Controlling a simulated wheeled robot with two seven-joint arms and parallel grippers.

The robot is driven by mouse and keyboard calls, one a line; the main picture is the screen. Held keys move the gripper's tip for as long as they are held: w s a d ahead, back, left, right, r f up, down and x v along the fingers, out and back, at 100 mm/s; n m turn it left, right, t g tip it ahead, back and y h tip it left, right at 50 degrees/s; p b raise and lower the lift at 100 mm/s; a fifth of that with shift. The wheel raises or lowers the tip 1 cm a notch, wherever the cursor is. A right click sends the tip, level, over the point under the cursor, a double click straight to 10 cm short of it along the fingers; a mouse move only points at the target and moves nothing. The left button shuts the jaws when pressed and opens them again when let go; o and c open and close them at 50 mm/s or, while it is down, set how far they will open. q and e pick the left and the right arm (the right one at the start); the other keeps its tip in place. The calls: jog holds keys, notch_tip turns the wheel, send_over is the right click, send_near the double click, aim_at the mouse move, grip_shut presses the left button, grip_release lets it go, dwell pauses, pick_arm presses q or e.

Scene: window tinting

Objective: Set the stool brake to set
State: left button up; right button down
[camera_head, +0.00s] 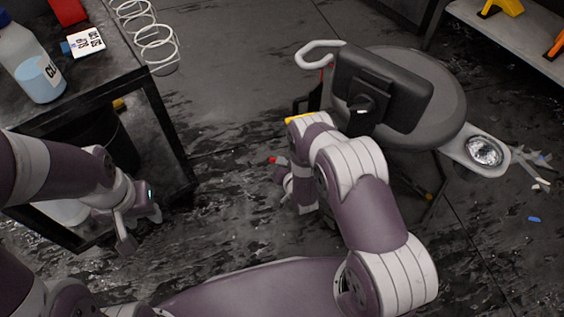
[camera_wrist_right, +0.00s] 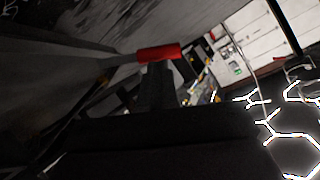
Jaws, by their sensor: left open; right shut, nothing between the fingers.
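The stool (camera_head: 445,95) has a round grey seat and stands at the upper right of the head view. A red-ended lever, which looks like the brake, shows its red grip (camera_wrist_right: 158,53) in the right wrist view. A small red tip (camera_head: 273,160) shows beside my right gripper in the head view. My right gripper (camera_wrist_right: 155,75) is shut and empty, its dark fingers just below the red grip; whether they touch it I cannot tell. My right forearm hides much of the stool's lower part. My left gripper (camera_head: 139,225) is open and empty, well away from the stool.
A shelf (camera_head: 530,40) is at the upper right. The floor between bench and stool is clear.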

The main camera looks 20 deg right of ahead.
jog(key=shift+a+f+n+h, duration=0.3)
jog(key=shift+a+n, duration=0.05)
jog(key=shift+n, duration=0.05)
jog(key=shift+w+a+f+n+g+h+b, duration=0.15)
jog(key=shift+a+f+n+h+b, duration=0.2)
jog(key=shift+f+n+h+b, duration=0.5)
jog(key=shift+a+f+n+g+h+b, duration=0.1)
jog(key=shift+a+f+n+h+b, duration=0.25)
jog(key=shift+f+b, duration=0.45)
jog(key=shift+w+a+f+n+g+h+b, duration=0.15)
jog(key=shift+a+f+n+h+b, duration=0.3)
jog(key=shift+f, duration=0.7)
jog(key=shift+s+d+f, duration=0.1)
jog(key=shift+f, duration=0.1)
